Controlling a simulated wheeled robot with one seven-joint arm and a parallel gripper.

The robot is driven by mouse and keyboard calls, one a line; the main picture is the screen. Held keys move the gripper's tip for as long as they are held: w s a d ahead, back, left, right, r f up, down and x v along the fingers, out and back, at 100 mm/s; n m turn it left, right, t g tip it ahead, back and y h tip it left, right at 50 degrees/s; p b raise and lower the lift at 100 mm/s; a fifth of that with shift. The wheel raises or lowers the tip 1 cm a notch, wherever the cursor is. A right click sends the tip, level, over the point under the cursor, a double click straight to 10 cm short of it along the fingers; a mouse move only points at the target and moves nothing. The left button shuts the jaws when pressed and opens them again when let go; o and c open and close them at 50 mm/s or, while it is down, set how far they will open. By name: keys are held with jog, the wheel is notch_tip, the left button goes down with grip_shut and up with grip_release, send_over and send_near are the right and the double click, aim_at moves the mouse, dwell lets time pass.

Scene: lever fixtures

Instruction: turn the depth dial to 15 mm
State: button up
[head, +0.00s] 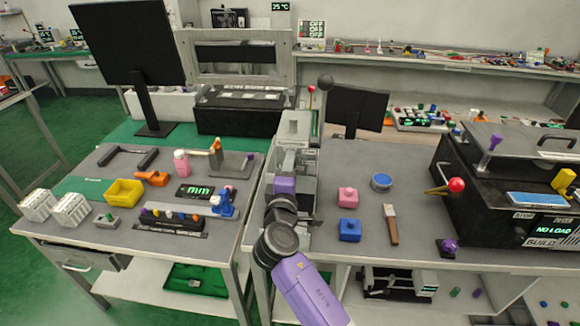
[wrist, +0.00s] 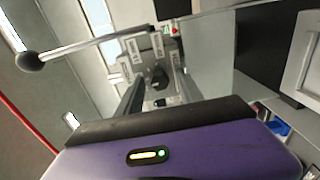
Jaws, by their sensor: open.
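The depth dial (wrist: 158,78) is a small dark knob in the wrist view, with several pale label plates around it. The label figures are too small to read, so the setting cannot be told. In the head view my purple gripper (head: 285,184) is at the grey machine (head: 296,130), and the dial is hidden there.
A lever with a black ball (wrist: 30,61) reaches across beside my gripper; the ball also shows in the head view (head: 325,81). A pink block (head: 347,196), blue block (head: 349,229) and wooden-handled tool (head: 391,224) lie right. A black monitor (head: 357,108) stands behind.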

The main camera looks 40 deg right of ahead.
grip_shut()
jog(key=shift+f+m+b, duration=0.15)
jog(key=shift+m+b, duration=0.15)
jog(key=shift+b, duration=0.25)
jog(key=shift+m+b, duration=4.1)
jog(key=shift+b, duration=1.2)
